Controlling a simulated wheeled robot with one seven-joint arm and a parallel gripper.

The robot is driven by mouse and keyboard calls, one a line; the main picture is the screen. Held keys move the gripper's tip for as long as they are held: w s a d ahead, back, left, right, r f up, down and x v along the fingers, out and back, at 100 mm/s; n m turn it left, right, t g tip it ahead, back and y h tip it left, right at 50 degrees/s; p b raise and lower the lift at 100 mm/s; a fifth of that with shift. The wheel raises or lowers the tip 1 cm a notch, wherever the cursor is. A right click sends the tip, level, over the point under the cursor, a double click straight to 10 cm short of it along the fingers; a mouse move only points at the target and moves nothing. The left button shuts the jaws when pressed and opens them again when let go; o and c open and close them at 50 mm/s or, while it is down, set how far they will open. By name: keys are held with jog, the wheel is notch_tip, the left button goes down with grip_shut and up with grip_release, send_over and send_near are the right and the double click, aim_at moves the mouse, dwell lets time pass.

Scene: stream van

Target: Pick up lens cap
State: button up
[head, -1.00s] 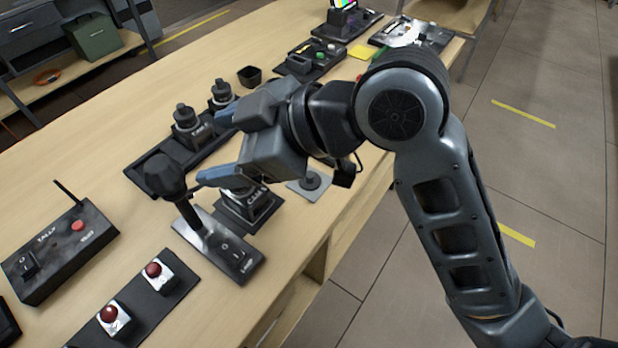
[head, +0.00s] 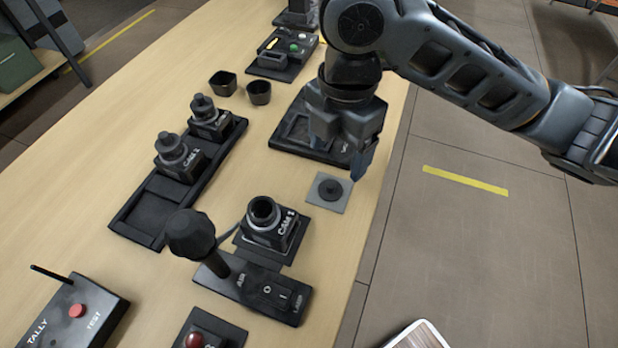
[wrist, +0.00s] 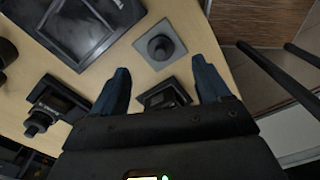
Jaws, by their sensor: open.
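The lens cap (head: 331,189) is a black disc with a raised knob, lying on a small grey square pad (head: 318,204) near the table's right edge. It also shows in the wrist view (wrist: 160,46), beyond my fingertips and roughly midway between them. My gripper (head: 346,168) is open and empty, pointing down just above and beside the pad in the head view. Both blue fingers (wrist: 161,72) show spread apart in the wrist view, clear of the cap. CAM 1 (head: 268,226), with an open lens barrel, stands to the lower left of the pad.
A black framed tray (head: 288,140) lies behind the pad, partly under my gripper. Two capped cameras (head: 182,158) stand in a black rack at left. A joystick (head: 192,235) rises near CAM 1. Two black cups (head: 259,92) stand farther back. Bare table surrounds the pad.

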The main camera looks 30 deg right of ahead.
aim_at(332, 182)
jog(key=shift+a+f, duration=0.15)
jog(key=shift+f, duration=1.8)
jog(key=shift+a+f, duration=0.1)
jog(key=shift+f, duration=1.8)
jog(key=shift+c, duration=0.2)
jog(key=c, duration=1.1)
